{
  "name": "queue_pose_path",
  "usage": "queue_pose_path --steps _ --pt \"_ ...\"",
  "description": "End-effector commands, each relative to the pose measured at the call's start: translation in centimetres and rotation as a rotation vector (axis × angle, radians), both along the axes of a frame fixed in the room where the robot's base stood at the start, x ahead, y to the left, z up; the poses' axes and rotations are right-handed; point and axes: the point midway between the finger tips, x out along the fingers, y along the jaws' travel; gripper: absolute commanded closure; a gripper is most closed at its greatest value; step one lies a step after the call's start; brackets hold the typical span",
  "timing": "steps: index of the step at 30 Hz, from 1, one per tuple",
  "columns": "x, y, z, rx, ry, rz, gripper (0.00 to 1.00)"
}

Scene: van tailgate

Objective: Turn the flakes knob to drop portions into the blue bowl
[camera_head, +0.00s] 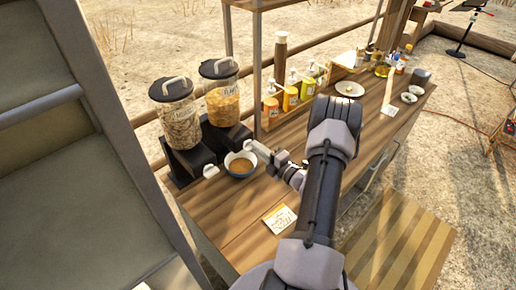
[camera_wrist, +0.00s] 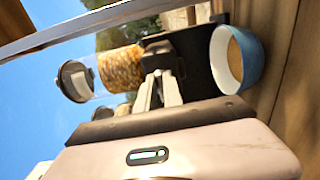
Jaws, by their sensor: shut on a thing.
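The flakes dispenser (camera_head: 222,103) is the right of two clear jars on black stands in the head view, with orange-brown flakes inside. Its jar also shows sideways in the wrist view (camera_wrist: 122,70). The blue bowl (camera_head: 240,174) stands on the wooden counter in front of the stand, with brown contents; its blue wall shows in the wrist view (camera_wrist: 254,62). My gripper (camera_head: 253,147) is at the front of the flakes stand, just above and right of the bowl. In the wrist view its fingers (camera_wrist: 159,80) are shut on the flakes knob, which they mostly hide.
The second dispenser (camera_head: 177,122) with pale oats and a white knob (camera_head: 210,171) stands to the left. Several sauce bottles (camera_head: 291,91) and a shelf post (camera_head: 257,75) are behind my arm. A paper card (camera_head: 279,219) lies on the counter's front. The counter left of the card is clear.

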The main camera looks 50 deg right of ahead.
Motion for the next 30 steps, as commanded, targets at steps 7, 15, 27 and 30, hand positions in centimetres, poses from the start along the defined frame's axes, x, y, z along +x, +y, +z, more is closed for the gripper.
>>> queue_pose_path --steps 7,15,27,30 --pt "0.0 0.0 -0.1 0.000 0.001 0.000 1.00" --pt "0.0 0.0 0.0 0.000 0.001 0.000 0.67" --pt "-3.0 0.2 0.1 0.003 0.001 -0.004 0.67" --pt "-5.7 0.5 0.1 0.002 0.001 -0.005 0.67"
